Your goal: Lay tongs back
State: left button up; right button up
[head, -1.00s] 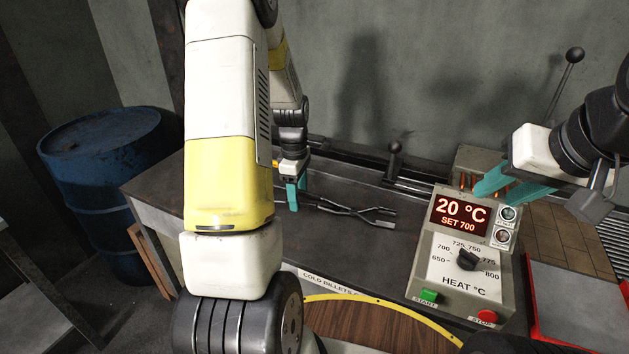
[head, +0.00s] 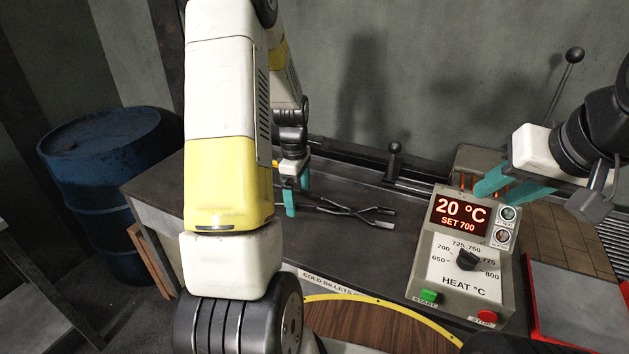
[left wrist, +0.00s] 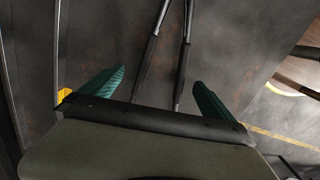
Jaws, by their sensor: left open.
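The dark metal tongs (head: 350,210) lie on the grey workbench top, their jaws pointing right. In the left wrist view the two tong handles (left wrist: 168,60) run up between my fingers. My left gripper (head: 297,200) is at the handle end, pointing down, its teal fingers apart on either side of the handles; in the left wrist view my left gripper (left wrist: 155,85) is open. The far ends of the handles are hidden by the gripper. My right gripper (head: 515,185) is above the control box at the right, its teal fingers apart and nothing between them.
The heat control box (head: 465,255) reads 20 °C, set 700, and stands on the bench's right side. A lever (head: 393,160) stands behind the tongs. A blue barrel (head: 105,190) is left of the bench (head: 160,185). A red-edged tray (head: 575,300) is at right.

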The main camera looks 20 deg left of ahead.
pick_arm(q)
jog(key=s+d+r+m+t, duration=0.1)
jog(key=s+r+m, duration=0.1)
jog(key=r, duration=0.5)
jog(key=s+d+r+m, duration=0.1)
jog(key=d+r+m, duration=0.1)
jog(key=r, duration=0.5)
jog(key=s+d+r+m+t, duration=0.1)
jog(key=s+d+r+m, duration=0.1)
jog(key=s+m, duration=0.3)
jog(key=s+d+r+m+t+h, duration=0.1)
jog(key=s+d+r+m+t, duration=0.1)
jog(key=s+d+r+m, duration=0.1)
jog(key=s+d+r+m+t, duration=0.2)
jog(key=s+r+m, duration=0.4)
jog(key=s, duration=0.3)
jog(key=shift+s+d+r+m+h, duration=0.2)
jog(key=shift+d+m+h, duration=0.15)
jog(key=shift+d, duration=0.4)
